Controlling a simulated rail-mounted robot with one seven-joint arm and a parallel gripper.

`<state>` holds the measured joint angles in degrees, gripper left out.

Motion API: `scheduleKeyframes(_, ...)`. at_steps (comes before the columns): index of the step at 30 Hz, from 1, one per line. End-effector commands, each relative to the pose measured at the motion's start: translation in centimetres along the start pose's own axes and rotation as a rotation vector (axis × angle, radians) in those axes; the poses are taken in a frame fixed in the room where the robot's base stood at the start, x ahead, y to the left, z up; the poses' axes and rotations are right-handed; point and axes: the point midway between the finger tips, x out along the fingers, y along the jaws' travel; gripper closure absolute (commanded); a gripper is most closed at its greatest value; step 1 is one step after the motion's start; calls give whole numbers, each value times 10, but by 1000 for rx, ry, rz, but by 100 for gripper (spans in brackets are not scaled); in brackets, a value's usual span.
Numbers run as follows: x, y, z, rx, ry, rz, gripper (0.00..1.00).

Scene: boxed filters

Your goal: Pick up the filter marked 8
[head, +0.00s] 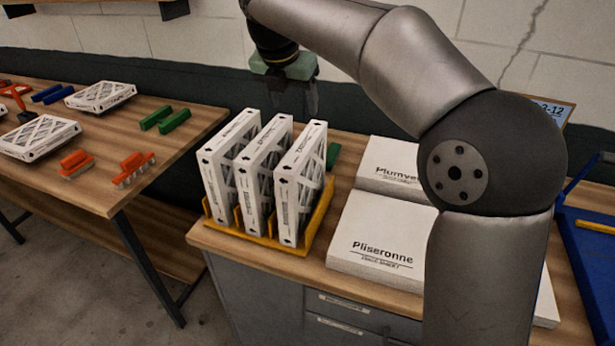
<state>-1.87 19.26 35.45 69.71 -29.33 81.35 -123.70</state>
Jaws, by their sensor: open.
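Three white framed filters stand upright side by side in a yellow rack (258,238) on the wooden cabinet top: a left filter (217,182), a middle filter (251,189) and a right filter (287,196). Their edges carry small print and dark arrow marks; I cannot read an 8 on any of them. Two more filters lie flat on the left table, a near one (38,138) and a far one (100,96). My gripper (297,108) is above and behind the rack, pointing down, apart from the filters. It is open and seems empty; its fingertips are partly hidden behind the filters.
White boxes, one labelled Pliseronne (380,238), lie right of the rack, partly behind my arm. Green blocks (165,119), blue blocks (53,94) and orange brushes (133,168) lie on the left table (95,187). A gap separates the table and cabinet.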

Motion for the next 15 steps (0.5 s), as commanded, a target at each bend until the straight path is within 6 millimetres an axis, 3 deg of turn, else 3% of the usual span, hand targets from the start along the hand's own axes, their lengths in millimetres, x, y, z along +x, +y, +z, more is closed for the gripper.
scheduleKeyframes(5, 19, 2, 4, -38, 0, 3, 34)
scheduleKeyframes(15, 92, 3, 3, -36, 1, 4, 34)
